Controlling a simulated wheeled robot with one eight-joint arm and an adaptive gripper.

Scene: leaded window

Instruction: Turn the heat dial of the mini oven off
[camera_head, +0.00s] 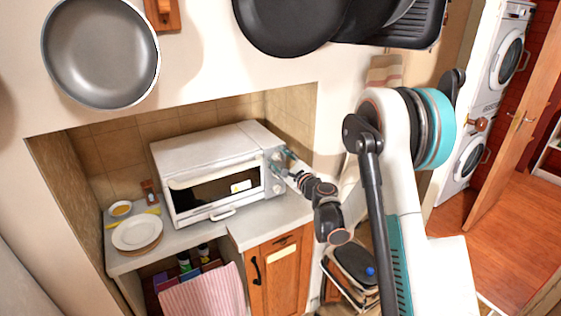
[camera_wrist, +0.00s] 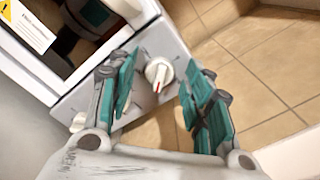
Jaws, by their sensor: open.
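The white mini oven (camera_head: 212,142) stands on the counter, its door closed and its control panel on the right side of its front. In the wrist view a white dial (camera_wrist: 158,72) with a red mark sits on the oven's panel (camera_wrist: 150,40). Another white knob (camera_wrist: 78,122) shows partly behind my left finger. I cannot read which one is the heat dial. My gripper (camera_wrist: 160,75) is open, its teal fingers on either side of the red-marked dial, with visible gaps. In the head view my gripper (camera_head: 284,162) is at the panel and hides part of it.
A plate stack (camera_head: 137,234) and a small bowl (camera_head: 121,209) stand left of the oven. The tiled alcove wall (camera_head: 293,120) is close on the oven's right. Pans (camera_head: 100,55) hang above. The counter (camera_head: 265,217) is clear in front of the oven's right side.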

